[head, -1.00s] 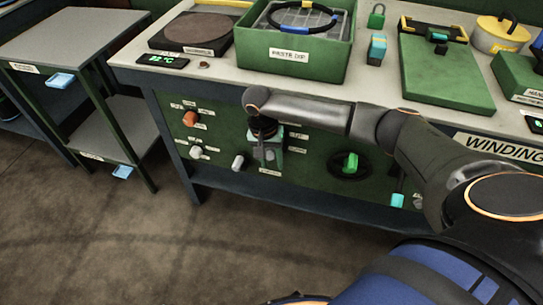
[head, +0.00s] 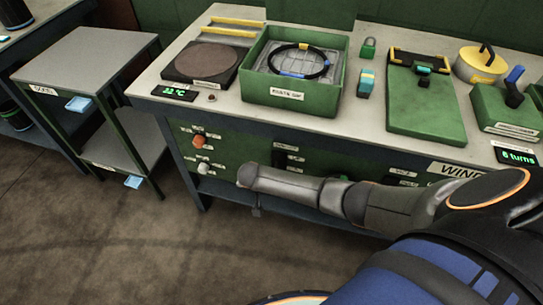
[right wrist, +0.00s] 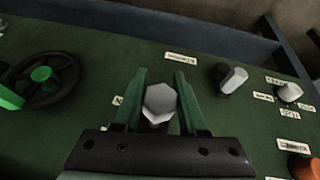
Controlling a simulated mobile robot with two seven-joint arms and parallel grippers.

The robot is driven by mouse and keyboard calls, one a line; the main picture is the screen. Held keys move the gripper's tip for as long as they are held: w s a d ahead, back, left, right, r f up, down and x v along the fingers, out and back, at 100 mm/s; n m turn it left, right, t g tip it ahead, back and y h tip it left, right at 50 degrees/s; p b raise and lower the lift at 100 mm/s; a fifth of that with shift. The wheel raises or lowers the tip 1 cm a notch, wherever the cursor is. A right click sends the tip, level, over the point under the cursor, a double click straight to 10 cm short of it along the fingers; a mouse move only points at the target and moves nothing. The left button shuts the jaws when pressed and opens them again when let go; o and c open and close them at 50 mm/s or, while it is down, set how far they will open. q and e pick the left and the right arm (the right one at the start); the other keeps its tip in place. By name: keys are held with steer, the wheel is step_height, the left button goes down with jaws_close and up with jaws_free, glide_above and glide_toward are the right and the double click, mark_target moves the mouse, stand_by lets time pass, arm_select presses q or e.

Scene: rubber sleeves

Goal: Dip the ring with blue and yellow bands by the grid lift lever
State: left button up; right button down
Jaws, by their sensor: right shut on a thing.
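The black ring (head: 327,68) with blue and yellow bands lies over the wire grid (head: 306,70) inside the green open box (head: 288,102) on the bench, in the head view. In the right wrist view my right gripper (right wrist: 158,92) has its two green fingers on either side of a pale grey faceted knob (right wrist: 159,103) on the green front panel and is shut on it. That the knob belongs to the grid lift lever I cannot read from a label. In the head view my right forearm hides most of that panel area. My left gripper is not in view.
The panel carries an orange knob (right wrist: 303,167), a grey knob (right wrist: 232,79) and a wheel with a green handle (right wrist: 42,74).

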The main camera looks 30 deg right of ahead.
arm_select(q)
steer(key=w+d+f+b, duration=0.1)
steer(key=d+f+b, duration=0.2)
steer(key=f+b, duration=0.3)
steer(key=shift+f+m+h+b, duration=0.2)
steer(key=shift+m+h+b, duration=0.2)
steer(key=shift+b, duration=1.7)
arm_select(e)
steer(key=shift+w+d+f+t+h, duration=0.35)
steer(key=shift+f+t+h, duration=0.4)
steer(key=shift+f+h, duration=0.15)
steer(key=shift+w+d+f+t+h, duration=0.2)
steer(key=shift+d+f+t+h, duration=0.15)
steer(key=shift+f+t+h, duration=0.55)
steer(key=shift+w+d+f+t+h, duration=0.35)
steer(key=shift+f+t+h, duration=0.3)
steer(key=shift+h, duration=0.45)
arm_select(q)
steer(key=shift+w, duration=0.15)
arm_select(e)
steer(key=shift+f, duration=0.1)
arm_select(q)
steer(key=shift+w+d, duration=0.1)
arm_select(e)
steer(key=shift+c, duration=2.4)
jaws_free()
steer(key=shift+a, duration=0.1)
